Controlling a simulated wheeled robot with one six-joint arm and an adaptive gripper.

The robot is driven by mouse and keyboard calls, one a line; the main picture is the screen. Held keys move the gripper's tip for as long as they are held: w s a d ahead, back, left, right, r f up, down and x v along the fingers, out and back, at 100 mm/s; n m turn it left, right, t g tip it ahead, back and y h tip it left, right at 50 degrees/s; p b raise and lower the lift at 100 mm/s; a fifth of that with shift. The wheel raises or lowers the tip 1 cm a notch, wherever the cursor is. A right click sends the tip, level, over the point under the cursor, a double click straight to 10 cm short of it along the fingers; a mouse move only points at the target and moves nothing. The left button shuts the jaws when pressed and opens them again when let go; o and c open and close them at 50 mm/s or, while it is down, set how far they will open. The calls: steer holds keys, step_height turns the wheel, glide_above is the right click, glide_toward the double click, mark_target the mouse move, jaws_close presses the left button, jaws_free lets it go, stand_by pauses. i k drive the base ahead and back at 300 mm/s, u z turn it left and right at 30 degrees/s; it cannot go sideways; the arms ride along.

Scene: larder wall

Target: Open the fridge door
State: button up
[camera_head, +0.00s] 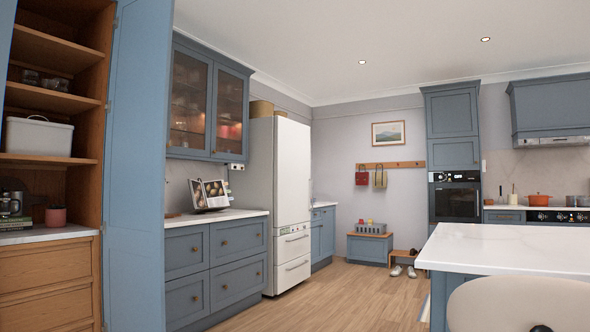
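The fridge (293,180) is a tall white unit on the left side of the room, beyond the blue drawers. Its tall upper door looks closed, and two drawers with bar handles sit below it. I cannot make out a handle on the upper door. My gripper is not in view.
A white-topped island (505,247) fills the right foreground, with a pale rounded seat (520,305) before it. An open blue larder door (139,165) stands at the left. Blue drawers (217,262) adjoin the fridge. The wooden floor (345,296) between is clear.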

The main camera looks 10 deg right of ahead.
mark_target(293, 139)
steer(key=z, duration=0.1)
steer(key=i, duration=3.1)
steer(key=z, duration=0.25)
steer(key=i, duration=2.1)
steer(key=z, duration=0.2)
steer(key=i, duration=3.5)
steer(key=z, duration=0.05)
